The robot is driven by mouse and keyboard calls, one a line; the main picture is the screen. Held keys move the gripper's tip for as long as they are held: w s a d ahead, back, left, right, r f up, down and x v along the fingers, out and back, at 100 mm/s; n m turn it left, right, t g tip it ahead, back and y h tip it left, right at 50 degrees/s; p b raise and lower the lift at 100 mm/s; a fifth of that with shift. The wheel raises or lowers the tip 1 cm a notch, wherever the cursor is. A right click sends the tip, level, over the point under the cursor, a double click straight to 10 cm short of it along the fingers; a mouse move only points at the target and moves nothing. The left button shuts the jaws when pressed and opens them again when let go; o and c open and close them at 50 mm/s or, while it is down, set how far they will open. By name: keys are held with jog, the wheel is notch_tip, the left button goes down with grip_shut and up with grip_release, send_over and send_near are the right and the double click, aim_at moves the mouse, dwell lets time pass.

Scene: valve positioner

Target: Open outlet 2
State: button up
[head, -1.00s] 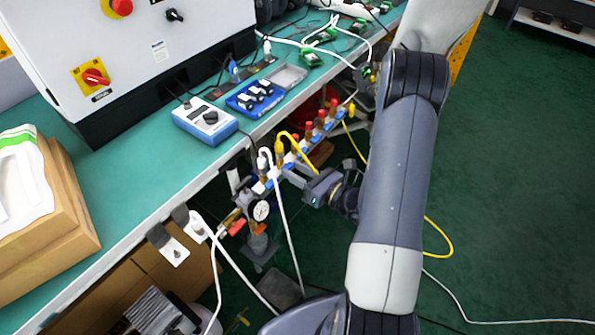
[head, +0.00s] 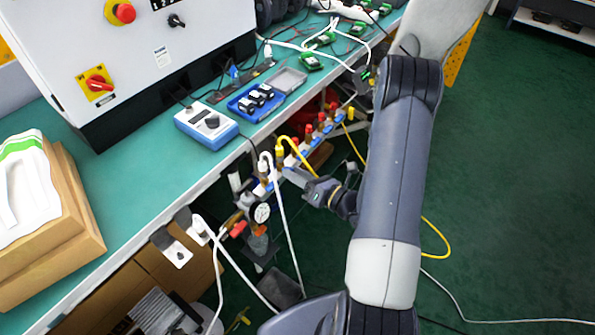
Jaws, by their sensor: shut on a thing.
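The outlet manifold (head: 311,146) runs along the bench's front edge, with a row of brass and red-capped outlets and small blue handles. A white hose (head: 279,205) is on the outlet at its near end, and a yellow hose (head: 297,152) is on the outlet beside it. My gripper (head: 290,174) reaches the manifold from the right, just below the yellow-hosed outlet. It is shut on a small valve handle there, which the fingers mostly hide. I cannot read outlet numbers or tell the handle's exact angle.
A round pressure gauge (head: 262,213) and a red handle (head: 238,229) sit at the manifold's near end. A blue-grey meter (head: 206,126) and blue tray (head: 256,102) lie on the green bench. White and yellow hoses hang close to my gripper. Green floor is open at right.

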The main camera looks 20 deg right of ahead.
jog(key=m+p, duration=0.4)
jog(key=m, duration=0.6)
jog(key=shift+m+p, duration=0.3)
jog(key=shift+p, duration=0.1)
dwell(0.3)
jog(key=o, duration=0.7)
jog(key=shift+f, duration=0.1)
jog(key=v, duration=1.1)
jog(key=shift+w, duration=0.1)
